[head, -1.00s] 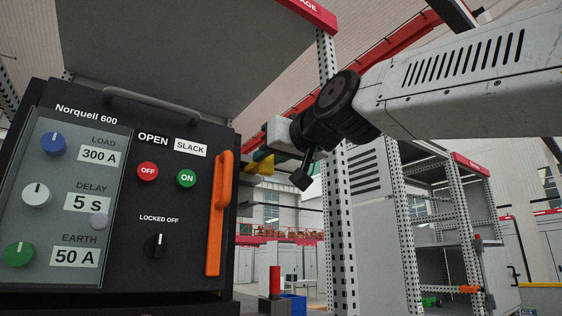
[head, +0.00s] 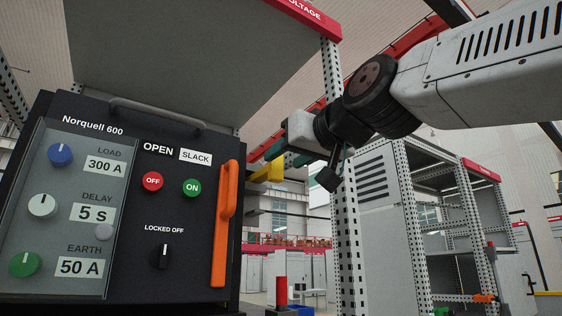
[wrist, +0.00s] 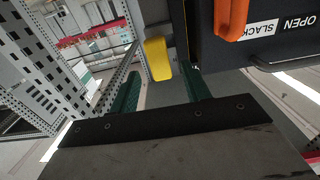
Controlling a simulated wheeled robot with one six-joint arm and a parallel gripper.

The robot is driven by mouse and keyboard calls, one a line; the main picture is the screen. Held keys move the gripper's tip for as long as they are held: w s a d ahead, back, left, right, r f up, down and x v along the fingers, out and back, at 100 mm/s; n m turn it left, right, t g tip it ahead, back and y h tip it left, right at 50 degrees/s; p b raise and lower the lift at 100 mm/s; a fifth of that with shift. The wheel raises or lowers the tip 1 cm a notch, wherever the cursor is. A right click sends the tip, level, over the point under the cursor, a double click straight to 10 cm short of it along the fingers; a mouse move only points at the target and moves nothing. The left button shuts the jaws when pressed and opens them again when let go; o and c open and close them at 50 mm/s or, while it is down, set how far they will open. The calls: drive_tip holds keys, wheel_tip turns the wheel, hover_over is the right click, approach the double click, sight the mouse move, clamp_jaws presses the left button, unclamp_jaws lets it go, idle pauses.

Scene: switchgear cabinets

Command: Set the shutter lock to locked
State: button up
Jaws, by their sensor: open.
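The Norquell 600 unit's dark front (head: 185,120) fills the left of the head view. A black rotary knob (head: 160,256) sits under a LOCKED OFF label, its white mark about upright. No label in view reads shutter lock. My gripper (head: 284,158) is right of the unit, near the top of its orange handle (head: 224,225), with green fingers open. A yellow piece (head: 267,173) shows by the fingertips. In the wrist view the yellow piece (wrist: 158,60) appears between the fingers (wrist: 160,88), beyond them; contact cannot be told. Its attachment is hidden.
A red OFF button (head: 152,181) and a green ON button (head: 191,187) are on the front. Blue, white and green dials sit behind a clear cover (head: 75,215). A perforated grey post (head: 345,230) stands close behind my gripper. Open floor shows farther back.

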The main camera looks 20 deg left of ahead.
drive_tip(key=v, duration=0.4)
drive_tip(key=shift+d, duration=0.25)
wheel_tip(320, 180, down, 14)
drive_tip(key=g+h, duration=0.3)
drive_tip(key=d+f+m+g+h, duration=0.1)
drive_tip(key=d+f+m+h, duration=0.15)
drive_tip(key=d+f, duration=0.45)
drive_tip(key=d+f+m+g+h, duration=0.1)
drive_tip(key=d+f+h, duration=0.3)
drive_tip(key=f, duration=0.5)
drive_tip(key=s+d+f+m+g+h, duration=0.1)
drive_tip(key=s+d+f+m, duration=0.1)
drive_tip(key=s+d+f, duration=0.3)
drive_tip(key=s+d+f+m+g+h, duration=0.2)
drive_tip(key=s+d+f, duration=0.3)
drive_tip(key=d+f, duration=0.6)
drive_tip(key=s+d+f+m+g+h, duration=0.1)
drive_tip(key=s+d+f+m+h, duration=0.1)
drive_tip(key=s+d+f, duration=0.3)
drive_tip(key=d+f+m, duration=0.1)
drive_tip(key=d+f, duration=0.2)
drive_tip(key=d, duration=0.4)
drive_tip(key=shift+s+d+f, duration=0.15)
drive_tip(key=shift+d+f, duration=0.15)
drive_tip(key=shift+f, duration=0.05)
